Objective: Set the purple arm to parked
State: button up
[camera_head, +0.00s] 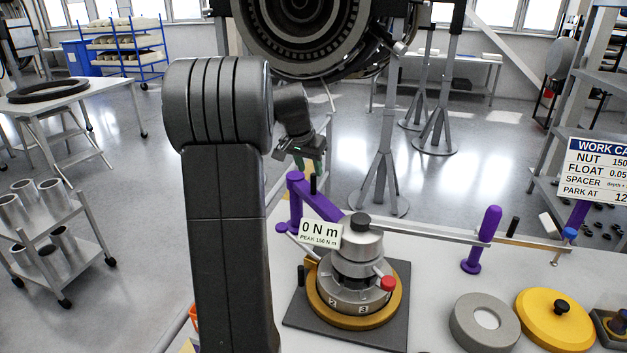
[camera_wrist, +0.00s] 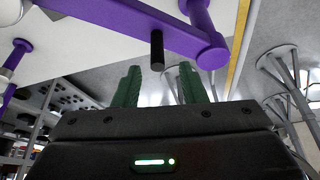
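The purple arm (camera_head: 322,201) is a flat bar at the back left of the white bench, between a post at its left end and the metal fixture (camera_head: 353,270). A short black peg (camera_head: 313,184) stands up from the bar. My gripper (camera_head: 310,162) is just above and behind the peg, pointing down. In the wrist view the purple arm (camera_wrist: 135,24) crosses the top, with the black peg (camera_wrist: 157,50) ahead of the gap between the green fingers of my gripper (camera_wrist: 160,80). The fingers are apart and empty, and appear clear of the peg.
A purple upright handle (camera_head: 483,240) stands on the right, by a long grey bar. A grey ring (camera_head: 485,322) and yellow disc (camera_head: 554,319) lie at front right. A work card (camera_head: 597,170) is partly cut off.

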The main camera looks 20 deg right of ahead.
aim_at(314, 182)
jog(key=p+x, duration=0.1)
jog(key=x, duration=0.6)
jog(key=shift+s, duration=0.15)
grip_shut()
